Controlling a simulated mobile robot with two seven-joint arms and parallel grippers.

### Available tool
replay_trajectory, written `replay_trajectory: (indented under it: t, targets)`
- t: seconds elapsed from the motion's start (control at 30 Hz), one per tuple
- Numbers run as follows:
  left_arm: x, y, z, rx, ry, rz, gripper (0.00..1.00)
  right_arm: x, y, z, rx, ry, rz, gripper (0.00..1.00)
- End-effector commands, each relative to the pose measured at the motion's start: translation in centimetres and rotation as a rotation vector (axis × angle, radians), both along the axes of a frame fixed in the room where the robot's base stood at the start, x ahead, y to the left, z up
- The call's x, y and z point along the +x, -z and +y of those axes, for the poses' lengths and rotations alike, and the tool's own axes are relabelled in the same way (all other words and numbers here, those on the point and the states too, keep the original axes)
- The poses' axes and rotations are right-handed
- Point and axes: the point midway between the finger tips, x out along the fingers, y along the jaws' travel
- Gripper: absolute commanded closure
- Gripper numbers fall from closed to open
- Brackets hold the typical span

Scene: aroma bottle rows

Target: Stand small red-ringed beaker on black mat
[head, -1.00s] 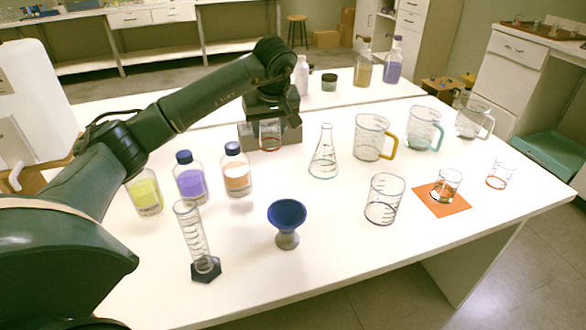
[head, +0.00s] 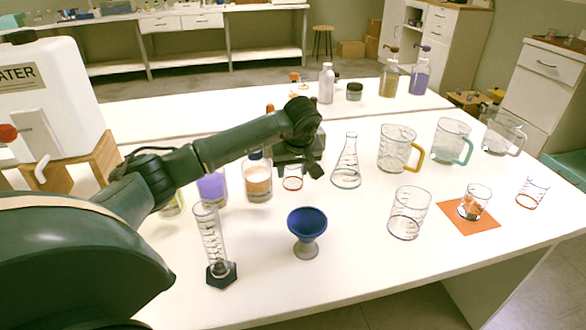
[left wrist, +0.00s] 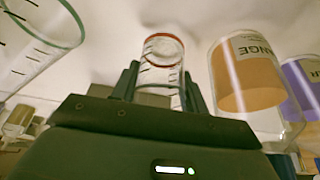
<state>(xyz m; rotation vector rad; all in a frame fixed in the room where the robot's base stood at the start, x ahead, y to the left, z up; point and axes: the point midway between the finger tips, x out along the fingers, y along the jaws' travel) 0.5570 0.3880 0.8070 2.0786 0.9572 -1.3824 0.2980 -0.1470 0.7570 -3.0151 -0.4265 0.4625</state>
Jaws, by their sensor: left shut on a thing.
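My left gripper (head: 293,172) is shut on a small clear beaker (head: 292,182) with a red ring at its lower end. The beaker hangs roughly upright below the gripper, between the orange-filled bottle and the conical flask; I cannot tell whether it touches the table. In the left wrist view the beaker (left wrist: 162,52) sits between the two fingers (left wrist: 160,85), red ring at the far end. A second red-ringed beaker (head: 533,188) stands at the right of the table. No black mat is visible. My right gripper is not in view.
Close by are the orange-filled bottle (head: 258,180), the purple-filled bottle (head: 212,188) and the conical flask (head: 347,170). In front stand a measuring cylinder (head: 213,245) and a blue funnel (head: 307,226). A small beaker (head: 474,200) stands on an orange mat (head: 470,222). Jugs stand behind.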

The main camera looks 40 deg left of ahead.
Motion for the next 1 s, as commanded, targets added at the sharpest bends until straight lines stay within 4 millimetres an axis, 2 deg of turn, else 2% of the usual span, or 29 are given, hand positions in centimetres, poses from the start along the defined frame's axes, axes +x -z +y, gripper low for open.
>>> replay_trajectory:
  t: [0.23,0.27,0.5,0.77,0.87,1.0]
  targets:
    - [0.0,0.3,0.0,0.001,0.0,0.0,0.78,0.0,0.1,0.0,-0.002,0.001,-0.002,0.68]
    - [0.0,0.3,0.0,0.001,0.0,0.0,0.54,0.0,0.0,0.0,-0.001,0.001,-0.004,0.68]
    - [0.0,0.2,0.0,0.001,0.0,0.001,0.35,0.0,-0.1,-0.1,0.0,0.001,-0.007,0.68]
    - [0.0,0.1,0.0,0.0,0.0,0.0,0.34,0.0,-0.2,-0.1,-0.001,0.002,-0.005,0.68]
    - [-0.1,-0.7,-0.1,0.0,0.001,-0.002,0.34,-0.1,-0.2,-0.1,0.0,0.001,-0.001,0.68]
    - [-0.6,-2.9,-0.8,0.001,0.002,-0.003,0.34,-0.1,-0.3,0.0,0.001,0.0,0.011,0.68]
